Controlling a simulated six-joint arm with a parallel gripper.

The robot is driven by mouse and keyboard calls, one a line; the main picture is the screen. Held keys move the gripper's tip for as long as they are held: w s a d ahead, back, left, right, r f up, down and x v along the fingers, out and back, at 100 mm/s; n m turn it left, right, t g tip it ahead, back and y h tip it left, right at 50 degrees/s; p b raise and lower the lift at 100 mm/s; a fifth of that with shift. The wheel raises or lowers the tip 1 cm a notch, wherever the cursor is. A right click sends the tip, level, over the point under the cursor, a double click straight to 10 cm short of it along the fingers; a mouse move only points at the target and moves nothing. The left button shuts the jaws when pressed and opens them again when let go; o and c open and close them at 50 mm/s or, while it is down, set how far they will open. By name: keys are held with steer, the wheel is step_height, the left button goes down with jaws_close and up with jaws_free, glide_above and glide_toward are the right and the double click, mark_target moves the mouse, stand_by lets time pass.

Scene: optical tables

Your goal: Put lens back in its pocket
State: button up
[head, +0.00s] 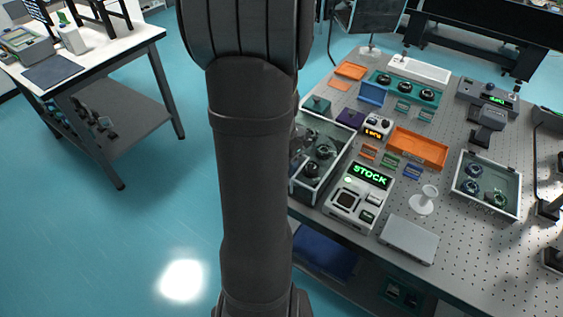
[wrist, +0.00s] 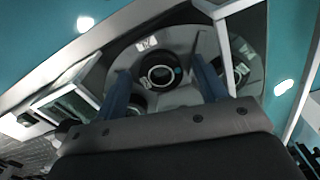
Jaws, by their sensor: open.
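In the wrist view my gripper (wrist: 160,68) is open, with one blue-grey finger on each side of a dark round lens (wrist: 160,76) with a pale ring. The fingers do not visibly touch it; the height gap is hard to tell. The lens is on a grey rounded surface inside a clear-walled box. In the head view this appears to be the glass box (head: 334,131) at the table's left edge, holding several dark round parts (head: 311,169). My arm hides part of that box and the gripper there. I cannot tell which place is the lens's pocket.
A teal tray (head: 379,76) with three dark round parts stands at the back. A clear-walled tray (head: 462,168) with several lenses is at right. A STOCK display unit (head: 345,207), an orange tray (head: 420,147) and a white stand (head: 422,205) crowd the table near the box.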

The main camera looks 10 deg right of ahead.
step_height(320, 180, up, 12)
stand_by(0.4)
step_height(320, 180, down, 12)
steer(key=shift+f, duration=0.25)
steer(key=shift+r, duration=2)
